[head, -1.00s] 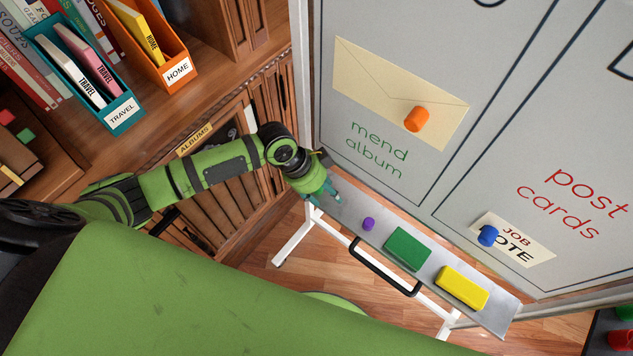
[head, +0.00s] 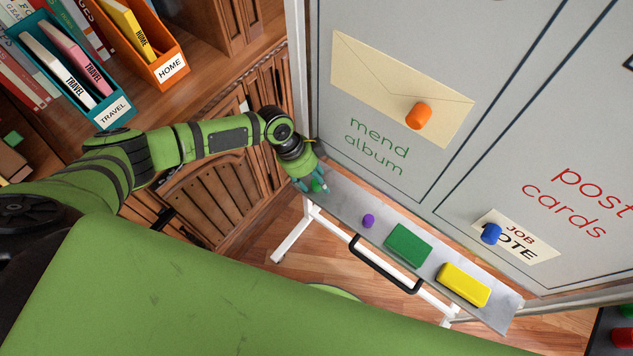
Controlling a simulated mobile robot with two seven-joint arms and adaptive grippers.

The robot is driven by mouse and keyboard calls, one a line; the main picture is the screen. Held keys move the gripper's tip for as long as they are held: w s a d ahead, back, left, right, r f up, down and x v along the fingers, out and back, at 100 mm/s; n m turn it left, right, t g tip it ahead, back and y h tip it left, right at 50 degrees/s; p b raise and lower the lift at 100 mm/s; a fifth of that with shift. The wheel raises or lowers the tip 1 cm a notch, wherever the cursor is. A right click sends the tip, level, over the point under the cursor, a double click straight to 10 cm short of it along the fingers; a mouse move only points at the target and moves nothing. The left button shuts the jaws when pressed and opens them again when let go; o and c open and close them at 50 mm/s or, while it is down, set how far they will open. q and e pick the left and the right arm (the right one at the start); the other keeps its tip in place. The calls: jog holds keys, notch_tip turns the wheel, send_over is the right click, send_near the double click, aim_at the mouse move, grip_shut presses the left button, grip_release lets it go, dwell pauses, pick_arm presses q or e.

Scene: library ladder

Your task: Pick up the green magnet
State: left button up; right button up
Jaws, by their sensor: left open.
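The green magnet (head: 316,185) is a small piece at the left end of the whiteboard's grey tray (head: 344,203). My left gripper (head: 312,187) is at that end of the tray, pointing down, with its teal fingers open around or just beside the magnet. The fingers hide part of the magnet, and I cannot tell whether they touch it. My right gripper is not in view.
On the tray lie a purple magnet (head: 368,221), a green block (head: 408,245) and a yellow block (head: 463,284). An orange magnet (head: 418,116) and a blue magnet (head: 491,233) hold papers on the whiteboard (head: 480,150). A wooden cabinet (head: 215,195) stands left.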

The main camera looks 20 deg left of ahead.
aim_at(314, 181)
pick_arm(q)
jog(key=c, duration=1)
jog(key=shift+o, duration=0.2)
jog(key=shift+r, duration=0.15)
jog(key=shift+r, duration=0.55)
notch_tip(314, 181, up, 2)
jog(key=shift+r, duration=0.2)
jog(key=s+a, duration=0.3)
jog(key=s, duration=0.5)
jog(key=s+a, duration=0.3)
jog(key=s, duration=0.5)
jog(key=shift+s+r+p, duration=0.25)
jog(key=shift+r+p, duration=0.95)
jog(key=shift+p, duration=0.05)
jog(key=shift+s+r+p, duration=0.2)
jog(key=shift+r+p, duration=1)
jog(key=shift+p, duration=0.05)
